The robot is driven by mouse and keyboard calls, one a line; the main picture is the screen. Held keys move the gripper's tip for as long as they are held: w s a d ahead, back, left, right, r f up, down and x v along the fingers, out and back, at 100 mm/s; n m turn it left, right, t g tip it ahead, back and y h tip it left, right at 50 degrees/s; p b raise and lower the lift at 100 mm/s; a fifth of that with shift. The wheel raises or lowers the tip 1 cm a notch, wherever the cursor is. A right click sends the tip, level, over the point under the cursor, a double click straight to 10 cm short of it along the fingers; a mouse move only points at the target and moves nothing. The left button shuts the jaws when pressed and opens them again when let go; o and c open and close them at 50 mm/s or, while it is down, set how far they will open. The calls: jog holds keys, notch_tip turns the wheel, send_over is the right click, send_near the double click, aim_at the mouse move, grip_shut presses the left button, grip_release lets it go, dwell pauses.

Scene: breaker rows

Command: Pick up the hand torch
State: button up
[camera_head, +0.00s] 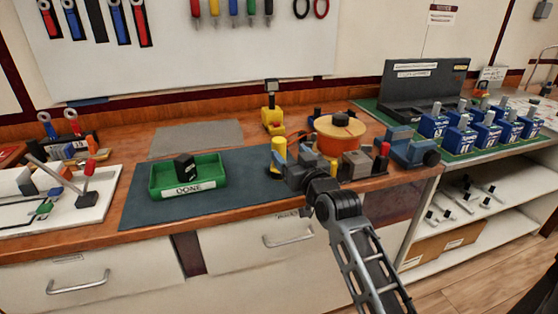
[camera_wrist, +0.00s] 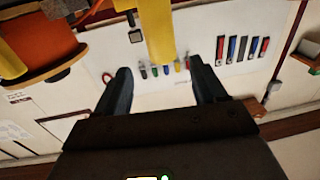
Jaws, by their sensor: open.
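A yellow cylinder, which looks like the hand torch (camera_head: 279,148), stands upright on the bench near the mat's right end. In the wrist view the yellow torch (camera_wrist: 158,28) shows at the top centre, lined up with the gap between my fingers. My gripper (camera_head: 283,170) is open and low over the bench, at the torch's near side, and covers its lower part in the head view. In the wrist view the two dark fingers of my gripper (camera_wrist: 160,68) are spread apart with nothing clamped. I cannot tell whether the torch is fully between them.
An orange reel (camera_head: 341,134) stands close at the right, with grey and blue clamp-like items (camera_head: 408,148) beyond. A yellow and black device (camera_head: 272,120) stands behind. A green DONE tray (camera_head: 189,177) holding a black block sits on the dark mat (camera_head: 145,208) at the left.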

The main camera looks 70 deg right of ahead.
aim_at(282, 147)
jog(key=p+x, duration=0.1)
jog(key=x, duration=0.6)
jog(key=shift+w+f+p, duration=0.15)
jog(key=shift+w+p, duration=0.15)
jog(key=shift+w, duration=0.05)
jog(key=shift+c, duration=0.2)
grip_shut()
